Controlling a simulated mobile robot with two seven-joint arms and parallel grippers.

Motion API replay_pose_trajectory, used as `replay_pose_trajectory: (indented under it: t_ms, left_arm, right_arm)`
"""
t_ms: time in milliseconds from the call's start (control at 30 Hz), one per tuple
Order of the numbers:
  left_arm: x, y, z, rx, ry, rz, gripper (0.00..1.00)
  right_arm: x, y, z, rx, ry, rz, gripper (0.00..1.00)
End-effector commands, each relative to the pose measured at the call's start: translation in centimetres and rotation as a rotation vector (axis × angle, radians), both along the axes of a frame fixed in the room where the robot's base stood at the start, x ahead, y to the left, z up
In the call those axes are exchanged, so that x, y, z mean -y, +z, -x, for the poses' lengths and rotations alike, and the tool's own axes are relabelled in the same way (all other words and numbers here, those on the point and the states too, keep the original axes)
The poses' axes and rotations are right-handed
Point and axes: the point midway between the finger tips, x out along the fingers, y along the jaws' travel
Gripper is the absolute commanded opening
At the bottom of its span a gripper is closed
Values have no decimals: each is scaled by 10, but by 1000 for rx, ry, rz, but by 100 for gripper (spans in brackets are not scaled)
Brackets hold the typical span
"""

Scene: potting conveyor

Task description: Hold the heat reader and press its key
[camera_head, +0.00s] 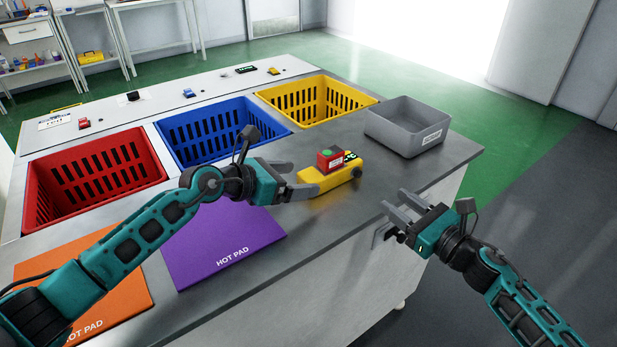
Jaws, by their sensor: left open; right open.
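The heat reader (334,178) is a yellow handheld device lying on the grey counter, right of centre in the head view. My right gripper (397,202) is open and empty, to the right of the reader near the counter's front edge.
Red (38,205), blue (168,153) and yellow (284,109) baskets are set in the counter. A grey bin (376,126) stands behind the reader. A purple hot pad (205,259) and an orange hot pad (128,297) lie at the front left.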

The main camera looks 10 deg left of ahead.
Motion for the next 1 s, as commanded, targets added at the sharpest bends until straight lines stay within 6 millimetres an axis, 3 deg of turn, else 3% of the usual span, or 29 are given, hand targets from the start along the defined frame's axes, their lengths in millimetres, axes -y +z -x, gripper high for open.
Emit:
replay_pose_trajectory:
  t_ms: [233, 667, 1000]
  left_arm:
    - [21, -11, -19, 0, 0, 1, 87]
    - [26, -15, -24, 1, 0, -1, 87]
    - [26, -15, -24, 1, 0, -1, 55]
  right_arm:
    - [0, 0, 0, -1, 0, -1, 43]
    - [0, 0, 0, -1, 0, -1, 43]
    - [0, 0, 0, -1, 0, -1, 43]
